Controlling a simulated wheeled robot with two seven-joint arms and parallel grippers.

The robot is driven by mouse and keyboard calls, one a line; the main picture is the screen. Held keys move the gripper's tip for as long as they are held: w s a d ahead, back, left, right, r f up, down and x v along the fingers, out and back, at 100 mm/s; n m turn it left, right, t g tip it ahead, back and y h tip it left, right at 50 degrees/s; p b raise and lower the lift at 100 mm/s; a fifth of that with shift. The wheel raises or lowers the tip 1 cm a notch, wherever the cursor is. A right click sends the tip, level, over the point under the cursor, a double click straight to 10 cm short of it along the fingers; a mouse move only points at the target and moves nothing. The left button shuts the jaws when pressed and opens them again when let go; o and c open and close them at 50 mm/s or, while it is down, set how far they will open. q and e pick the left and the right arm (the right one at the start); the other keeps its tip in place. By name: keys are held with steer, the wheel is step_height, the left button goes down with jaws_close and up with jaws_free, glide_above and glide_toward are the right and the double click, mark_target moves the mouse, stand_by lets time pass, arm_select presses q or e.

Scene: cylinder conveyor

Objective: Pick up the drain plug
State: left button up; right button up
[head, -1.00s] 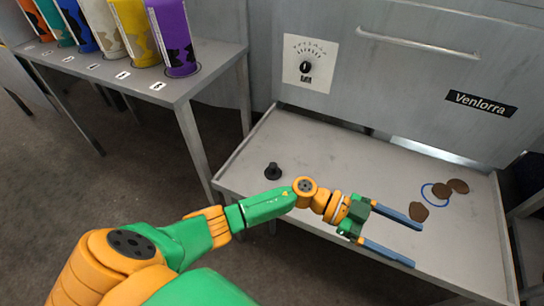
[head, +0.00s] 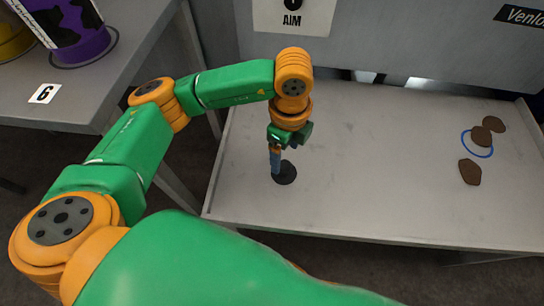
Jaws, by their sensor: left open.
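The drain plug (head: 286,174) is a small black piece with a round base, standing on the grey tray table (head: 370,200) near its left edge. My left gripper (head: 276,172) points down right at the plug, with its blue fingers at the plug's upper part. The fingers overlap in this view, so the gap between them is hidden. The jaws are open, and the plug's stem is mostly hidden by the fingers. My right gripper is not in view.
Several brown flat pieces, one being (head: 470,172), lie at the right of the tray by a blue ring (head: 464,143). A purple cylinder (head: 75,30) stands on the side table (head: 120,75) at left. The tray's middle is clear.

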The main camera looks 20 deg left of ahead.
mark_target(285, 165)
arm_select(q)
steer(key=f, duration=0.3)
steer(key=f+b, duration=0.1)
steer(key=f, duration=0.2)
steer(key=shift+s+d, duration=0.2)
steer(key=shift+f, duration=0.2)
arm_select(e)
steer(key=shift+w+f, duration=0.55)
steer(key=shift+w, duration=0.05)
arm_select(q)
jaws_close()
